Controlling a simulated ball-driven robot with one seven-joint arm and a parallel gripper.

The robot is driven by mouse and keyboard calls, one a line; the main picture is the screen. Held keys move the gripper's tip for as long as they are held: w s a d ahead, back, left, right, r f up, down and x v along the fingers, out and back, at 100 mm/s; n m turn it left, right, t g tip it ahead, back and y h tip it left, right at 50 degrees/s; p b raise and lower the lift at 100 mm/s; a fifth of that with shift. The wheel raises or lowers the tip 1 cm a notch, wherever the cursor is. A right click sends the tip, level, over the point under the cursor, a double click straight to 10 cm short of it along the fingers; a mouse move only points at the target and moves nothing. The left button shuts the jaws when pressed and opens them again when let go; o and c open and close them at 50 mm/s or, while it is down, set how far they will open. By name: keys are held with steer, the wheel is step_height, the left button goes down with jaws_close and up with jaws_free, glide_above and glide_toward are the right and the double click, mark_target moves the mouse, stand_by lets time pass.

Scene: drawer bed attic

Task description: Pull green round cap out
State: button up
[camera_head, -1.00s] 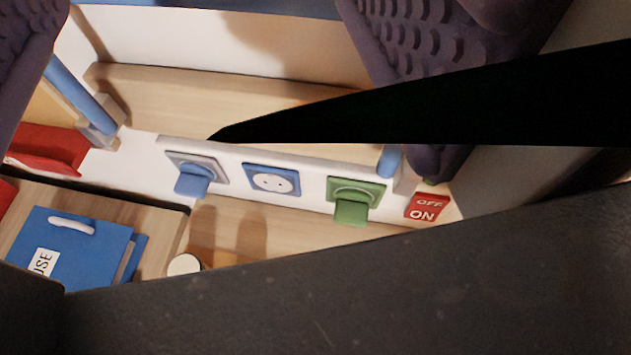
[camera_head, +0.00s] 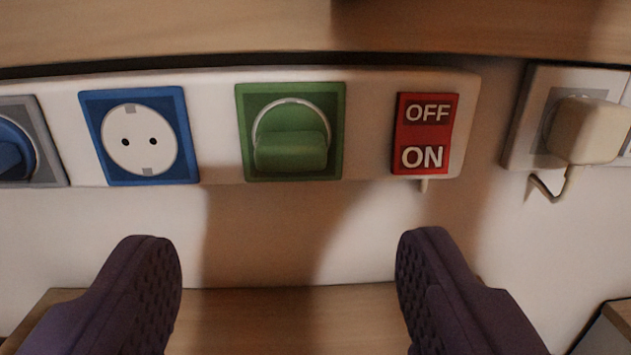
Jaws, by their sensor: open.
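The green round cap (camera_head: 291,146) sits in a square green socket frame (camera_head: 257,96) on a white power strip along the wall. It has a block-like grip that sticks out towards me. My gripper (camera_head: 289,255) is open and empty, with its two dark purple fingers spread wide. The fingertips are below the cap in the picture, one to its left and one to its right. They do not touch it.
On the power strip (camera_head: 215,120), a blue socket (camera_head: 140,141) is left of the cap and a red OFF/ON switch (camera_head: 425,134) right. A grey socket with a blue cap (camera_head: 12,153) is far left. A white plug (camera_head: 588,130) sits far right. A wooden board (camera_head: 300,30) runs above.

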mark_target(290, 163)
steer(key=shift+w, duration=0.15)
steer(key=shift+w+d, duration=0.15)
steer(key=shift+w, duration=4.25)
steer(key=shift+b, duration=0.4)
jaws_close()
steer(key=shift+s, duration=0.15)
steer(key=shift+s+b, duration=0.45)
steer(key=shift+s, duration=2.45)
